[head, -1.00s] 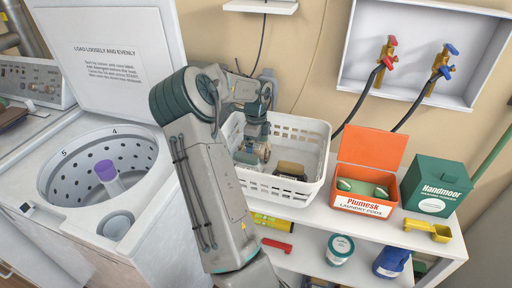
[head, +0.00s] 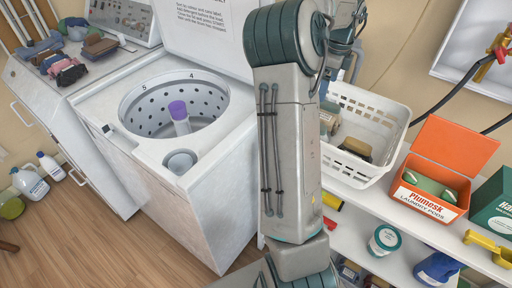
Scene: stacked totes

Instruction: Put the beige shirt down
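My gripper (head: 328,122) is low at the left end of the white laundry basket, mostly hidden behind my own arm. Whether its fingers are open or shut does not show. A small dark and tan folded item (head: 356,148) lies in the basket, to the right of the gripper. I cannot make out a beige shirt for certain. A brown-tan folded cloth (head: 100,45) lies with other folded clothes on the machine at the far left. Anything between my fingers is hidden by the arm.
The white basket (head: 375,108) stands on a white shelf beside an orange laundry pods box (head: 436,175) and a green box (head: 495,212). An open top-loading washer (head: 215,200) with a purple-capped agitator is left of my arm.

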